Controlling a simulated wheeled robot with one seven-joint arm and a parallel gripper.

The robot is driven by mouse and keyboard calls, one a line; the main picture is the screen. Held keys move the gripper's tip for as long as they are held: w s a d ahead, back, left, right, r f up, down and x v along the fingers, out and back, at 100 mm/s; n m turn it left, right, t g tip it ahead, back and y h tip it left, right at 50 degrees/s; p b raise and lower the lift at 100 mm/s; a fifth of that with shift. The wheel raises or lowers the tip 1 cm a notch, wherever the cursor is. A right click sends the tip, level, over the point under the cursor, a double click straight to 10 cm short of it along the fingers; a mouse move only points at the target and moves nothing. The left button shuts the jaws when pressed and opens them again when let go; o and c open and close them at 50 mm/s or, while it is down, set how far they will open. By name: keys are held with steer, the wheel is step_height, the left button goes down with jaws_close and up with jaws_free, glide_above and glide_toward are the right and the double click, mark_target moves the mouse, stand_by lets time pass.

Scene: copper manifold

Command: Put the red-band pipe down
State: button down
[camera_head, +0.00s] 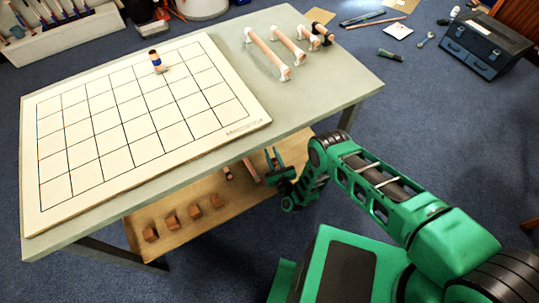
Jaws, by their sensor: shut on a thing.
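My gripper (277,174) is low at the table's right front edge, beside the lower wooden shelf (190,232). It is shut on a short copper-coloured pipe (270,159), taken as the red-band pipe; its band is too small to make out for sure. The fingers hide part of it. Other pipe pieces (250,171) show on the shelf just left of the gripper. A short pipe piece with a blue band (157,62) stands upright on the white gridded board (140,108) on the tabletop.
Several copper fittings (193,212) stand on the shelf's front left. Copper pipes (268,52) rest on white holders at the table's back right, near a black clamp (322,33). A toolbox (484,45) is on the floor. Most board squares are clear.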

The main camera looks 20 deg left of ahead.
steer(key=shift+f, duration=0.6)
steer(key=c, duration=1.5)
jaws_free()
steer(key=v, duration=1.2)
steer(key=shift+d, duration=0.1)
